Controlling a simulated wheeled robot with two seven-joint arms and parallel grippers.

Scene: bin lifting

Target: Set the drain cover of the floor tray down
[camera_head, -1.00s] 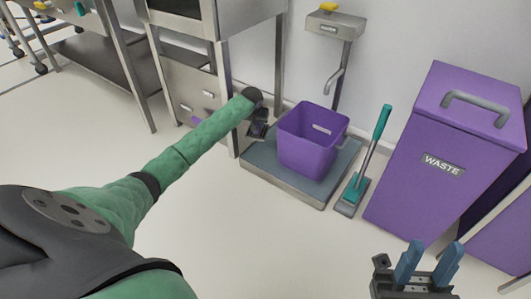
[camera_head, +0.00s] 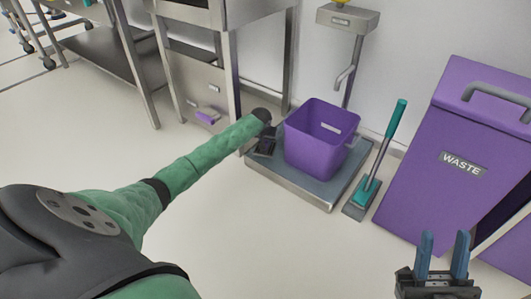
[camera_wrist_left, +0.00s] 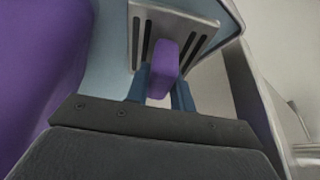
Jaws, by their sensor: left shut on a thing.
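The floor tray (camera_head: 303,190) is a low grey-blue platform with metal sides. My left gripper (camera_head: 267,144) is low over its left end, beside the purple bin. In the left wrist view, my left gripper (camera_wrist_left: 161,92) is shut on the purple grip of the drain cover (camera_wrist_left: 143,38), a metal plate with dark slots. In the head view my arm and gripper hide the cover. My right gripper (camera_head: 444,250) is open and empty at the lower right.
The purple bin (camera_head: 318,150) stands on the tray. A teal-handled scraper (camera_head: 380,155) stands to its right, then a purple waste bin (camera_head: 450,160). The floor in front is clear.

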